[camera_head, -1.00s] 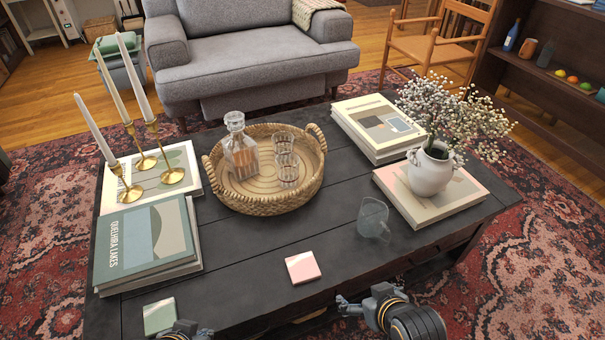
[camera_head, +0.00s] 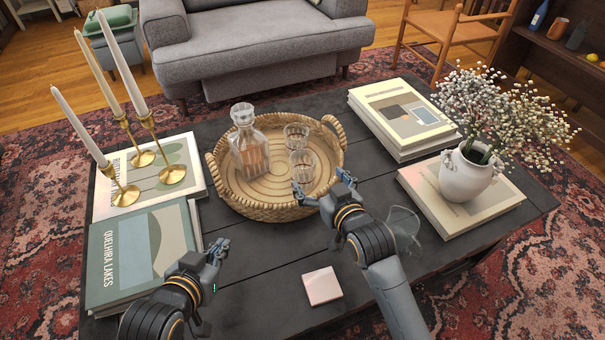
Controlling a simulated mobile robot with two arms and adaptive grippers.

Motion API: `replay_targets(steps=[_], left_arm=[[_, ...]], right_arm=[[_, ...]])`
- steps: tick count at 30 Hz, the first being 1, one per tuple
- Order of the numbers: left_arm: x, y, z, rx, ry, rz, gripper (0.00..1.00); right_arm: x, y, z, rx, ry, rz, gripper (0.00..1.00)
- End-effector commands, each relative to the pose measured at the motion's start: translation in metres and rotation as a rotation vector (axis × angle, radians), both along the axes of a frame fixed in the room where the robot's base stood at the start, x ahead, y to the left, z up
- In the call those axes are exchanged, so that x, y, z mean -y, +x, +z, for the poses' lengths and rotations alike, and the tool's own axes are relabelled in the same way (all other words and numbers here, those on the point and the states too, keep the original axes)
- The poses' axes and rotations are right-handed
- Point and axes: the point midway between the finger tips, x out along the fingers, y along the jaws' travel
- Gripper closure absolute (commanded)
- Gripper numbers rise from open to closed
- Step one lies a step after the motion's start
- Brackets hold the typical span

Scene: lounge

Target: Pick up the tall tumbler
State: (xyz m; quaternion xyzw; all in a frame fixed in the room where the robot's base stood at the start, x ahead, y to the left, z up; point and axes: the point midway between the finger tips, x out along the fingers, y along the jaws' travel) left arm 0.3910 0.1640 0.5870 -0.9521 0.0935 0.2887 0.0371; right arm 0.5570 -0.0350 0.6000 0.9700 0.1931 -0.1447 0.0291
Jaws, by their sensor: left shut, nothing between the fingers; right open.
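Two clear glass tumblers stand in the round wicker tray (camera_head: 262,211): one at the back (camera_head: 296,134) and one in front (camera_head: 302,165). Another clear glass (camera_head: 405,226) stands on the dark table, partly hidden behind my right gripper. I cannot tell for sure which glass is the tall tumbler. My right gripper (camera_head: 322,186) is open and empty, its fingers apart at the tray's front right rim, just in front of the front tumbler. My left gripper (camera_head: 218,248) is shut and empty, above the table between the green-grey book and the tray.
A glass decanter (camera_head: 249,145) stands left of the tumblers in the tray. Books with brass candlesticks (camera_head: 172,174) are at left. Stacked books (camera_head: 405,115) and a white flower vase (camera_head: 466,176) are at right. A pink coaster (camera_head: 322,286) lies in front.

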Motion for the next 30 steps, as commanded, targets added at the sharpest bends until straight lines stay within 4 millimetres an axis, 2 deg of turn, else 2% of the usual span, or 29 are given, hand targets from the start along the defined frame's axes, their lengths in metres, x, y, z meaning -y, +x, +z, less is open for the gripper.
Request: replay_targets(steps=[6, 10, 22, 30], left_arm=[[0.012, 0.025, 0.032, 0.218, -0.051, -0.016, 1.00], [0.017, 0.034, 0.052, 0.331, -0.078, -0.023, 1.00], [0.024, 0.043, 0.083, 0.499, -0.120, -0.034, 1.00], [0.031, 0.043, 0.130, 0.760, -0.187, -0.048, 1.00]], right_arm=[[-0.011, 0.027, -0.011, 0.000, 0.000, 0.000, 0.07], [-0.016, 0.039, -0.015, 0.000, 0.001, 0.000, 0.07], [-0.021, 0.054, -0.020, -0.001, 0.001, 0.000, 0.07], [-0.027, 0.071, -0.030, -0.002, 0.000, 0.000, 0.07]])
